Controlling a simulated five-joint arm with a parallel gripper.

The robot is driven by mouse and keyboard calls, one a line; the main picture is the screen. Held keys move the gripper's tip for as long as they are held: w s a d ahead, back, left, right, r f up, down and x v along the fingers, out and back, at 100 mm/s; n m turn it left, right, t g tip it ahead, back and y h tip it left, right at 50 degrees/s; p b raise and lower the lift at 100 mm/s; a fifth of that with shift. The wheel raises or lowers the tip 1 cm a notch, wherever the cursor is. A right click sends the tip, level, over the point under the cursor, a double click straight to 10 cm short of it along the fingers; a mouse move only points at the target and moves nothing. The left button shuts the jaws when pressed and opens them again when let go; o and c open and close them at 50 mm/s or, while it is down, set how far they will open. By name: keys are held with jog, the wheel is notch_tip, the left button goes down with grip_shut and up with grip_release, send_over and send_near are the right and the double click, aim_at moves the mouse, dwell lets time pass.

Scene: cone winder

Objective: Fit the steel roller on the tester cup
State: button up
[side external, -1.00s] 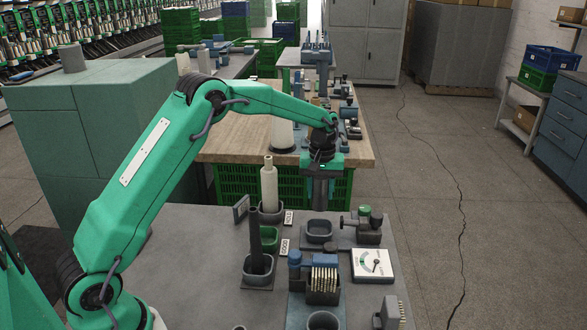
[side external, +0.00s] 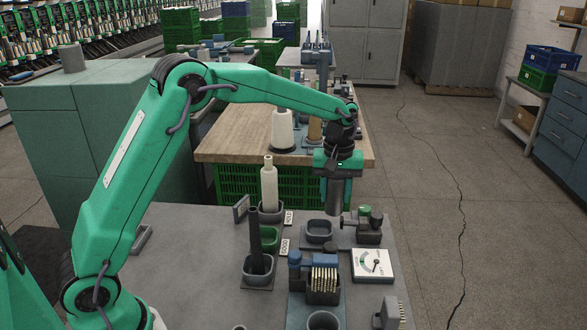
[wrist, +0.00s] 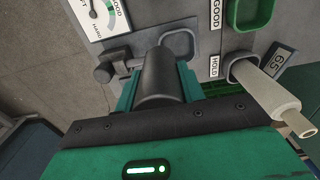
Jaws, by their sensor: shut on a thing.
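My gripper (side external: 338,178) is shut on a grey cylinder, the steel roller (side external: 333,196), which hangs about upright below the jaws. The roller (wrist: 163,78) also fills the middle of the wrist view, between the green fingers. A dark grey, square-rimmed cup (side external: 319,231) sits on the grey table, just below and left of the roller's lower end in the side view. Its rim (wrist: 181,42) shows beyond the roller in the wrist view, partly hidden by it. I take it for the tester cup, but no label confirms this. The roller appears above the cup, apart from it.
A device with a green knob (side external: 367,222) stands right beside the cup. A dial gauge (side external: 372,264) lies in front of it. A tall pale cone (side external: 269,186), a dark tube (side external: 255,232) and a rack of brass pins (side external: 325,281) stand nearby.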

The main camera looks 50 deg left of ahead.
dwell(0.3)
jog(key=s+a+f, duration=0.1)
jog(key=a+f, duration=0.2)
jog(key=f, duration=0.2)
jog(key=shift+s+a, duration=0.15)
dwell(0.8)
jog(key=shift+f, duration=2.05)
dwell(2.6)
jog(key=o, duration=1.7)
jog(key=shift+o, duration=0.2)
jog(key=shift+r, duration=0.15)
